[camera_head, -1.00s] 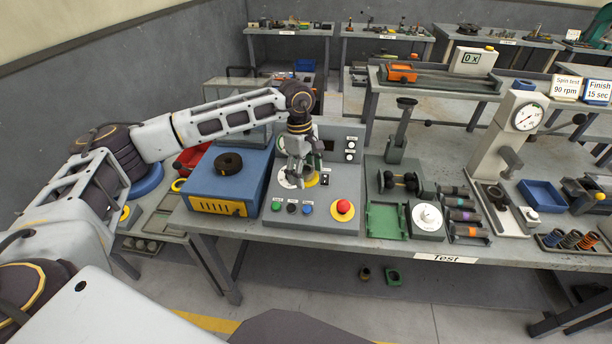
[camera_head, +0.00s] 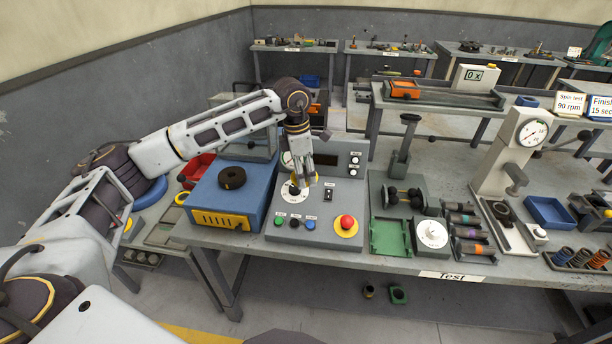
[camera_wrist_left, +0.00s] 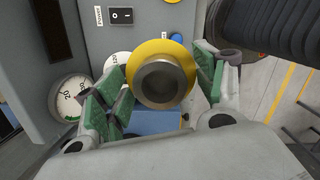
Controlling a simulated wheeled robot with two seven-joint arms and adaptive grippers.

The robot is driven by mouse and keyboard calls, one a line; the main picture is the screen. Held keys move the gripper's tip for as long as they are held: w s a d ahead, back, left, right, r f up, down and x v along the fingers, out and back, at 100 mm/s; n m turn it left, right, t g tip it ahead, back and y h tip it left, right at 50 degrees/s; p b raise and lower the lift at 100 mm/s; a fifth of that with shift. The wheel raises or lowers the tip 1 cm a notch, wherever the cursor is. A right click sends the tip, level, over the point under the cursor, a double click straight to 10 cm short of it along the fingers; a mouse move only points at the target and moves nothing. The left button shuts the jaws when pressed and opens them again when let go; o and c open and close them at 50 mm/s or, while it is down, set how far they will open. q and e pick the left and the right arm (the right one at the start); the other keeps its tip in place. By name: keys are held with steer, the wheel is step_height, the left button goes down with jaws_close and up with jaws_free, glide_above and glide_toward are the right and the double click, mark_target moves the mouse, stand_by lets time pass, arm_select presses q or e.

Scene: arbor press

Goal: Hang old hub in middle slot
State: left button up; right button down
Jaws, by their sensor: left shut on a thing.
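My left gripper (camera_head: 304,182) is above the grey control panel (camera_head: 265,236). Its green-padded fingers (camera_wrist_left: 160,88) are shut on a hub (camera_wrist_left: 163,80) with a wide yellow ring and a dark grey round centre. In the head view the hub is mostly hidden by the fingers, with only a little yellow showing. In the wrist view the hub hangs between the fingers, with the panel behind it. I cannot make out the middle slot in either view. My right gripper is not in view.
A blue machine (camera_head: 215,200) with a dark ring on top stands left of the panel. The panel has a red stop button (camera_head: 347,222) and a power switch (camera_head: 328,194). A green tray (camera_head: 390,237) and gauge stand (camera_head: 508,150) are to the right.

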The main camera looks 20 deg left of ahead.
arm_select(q)
steer(key=r+n, duration=0.1)
steer(key=n, duration=0.1)
steer(key=a+r+n, duration=0.1)
steer(key=n, duration=0.1)
steer(key=r+n, duration=0.1)
steer(key=n, duration=0.1)
steer(key=shift+w+a+y, duration=0.25)
steer(key=shift+a+y, duration=0.05)
steer(key=shift+a, duration=0.1)
steer(key=shift+a+r+n+t+y, duration=0.1)
steer(key=shift+a+r+n, duration=0.25)
steer(key=shift+n, duration=0.6)
steer(key=shift+a+r+n+t+y, duration=0.1)
steer(key=shift+a+r+n, duration=0.25)
steer(key=shift+n, duration=0.65)
steer(key=shift+a+r+n+t+y, duration=0.1)
steer(key=shift+a+r+n, duration=0.25)
steer(key=shift+n, duration=0.6)
steer(key=shift+r+n, duration=0.15)
steer(key=shift+n, duration=0.15)
steer(key=shift+w+r, duration=0.15)
